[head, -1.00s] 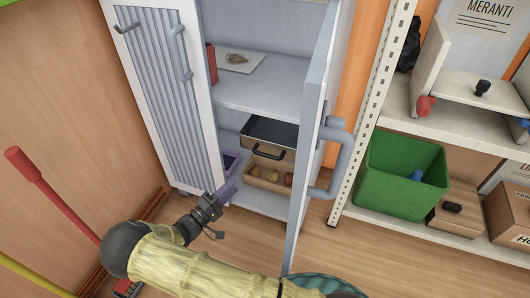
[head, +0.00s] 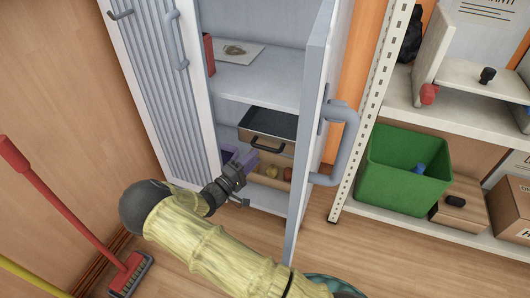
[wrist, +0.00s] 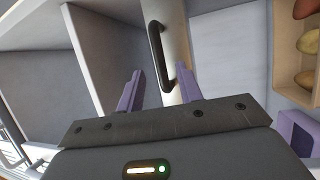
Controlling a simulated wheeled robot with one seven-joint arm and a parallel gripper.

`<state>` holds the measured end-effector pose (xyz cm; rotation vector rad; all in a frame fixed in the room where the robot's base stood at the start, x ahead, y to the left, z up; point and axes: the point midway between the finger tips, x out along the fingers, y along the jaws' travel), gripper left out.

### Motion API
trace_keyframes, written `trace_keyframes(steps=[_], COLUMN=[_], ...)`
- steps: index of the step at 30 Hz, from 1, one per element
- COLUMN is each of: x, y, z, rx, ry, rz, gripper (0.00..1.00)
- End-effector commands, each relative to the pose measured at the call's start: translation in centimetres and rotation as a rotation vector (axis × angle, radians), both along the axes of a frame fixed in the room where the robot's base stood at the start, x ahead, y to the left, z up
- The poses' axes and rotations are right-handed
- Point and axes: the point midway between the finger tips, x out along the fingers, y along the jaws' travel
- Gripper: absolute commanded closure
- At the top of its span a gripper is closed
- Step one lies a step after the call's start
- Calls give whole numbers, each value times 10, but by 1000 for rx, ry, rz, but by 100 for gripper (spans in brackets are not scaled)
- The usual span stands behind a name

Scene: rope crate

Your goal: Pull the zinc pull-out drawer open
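The pull-out drawer (head: 262,138) is in the lower part of the open grey cabinet, with a tan front and a black bar handle (head: 268,146). Its dark inside shows from above; I cannot tell how far it is out. In the wrist view the handle (wrist: 157,54) stands ahead of my gripper, roughly between the lines of its two fingers, on the pale front. My gripper (wrist: 160,84) is open and empty, its purple fingers apart and short of the handle. In the head view my gripper (head: 246,160) is low and left of the handle.
A tan bin (head: 270,182) with several round items sits below the drawer; it also shows in the wrist view (wrist: 285,70). The open cabinet door (head: 308,140) stands to the right. A shelf (head: 255,75) is above. A green bin (head: 400,190) stands on the right rack.

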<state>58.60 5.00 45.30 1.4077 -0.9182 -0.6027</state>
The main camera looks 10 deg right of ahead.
Motion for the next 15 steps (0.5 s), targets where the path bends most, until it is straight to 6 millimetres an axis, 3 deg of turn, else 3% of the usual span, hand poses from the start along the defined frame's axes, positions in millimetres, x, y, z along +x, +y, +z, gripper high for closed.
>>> trace_keyframes(steps=[7, 15], x=[23, 33], y=[-36, -51], z=[5, 11], rx=[1, 0], ry=[-1, 0], rz=[-3, 0], gripper=[64, 64])
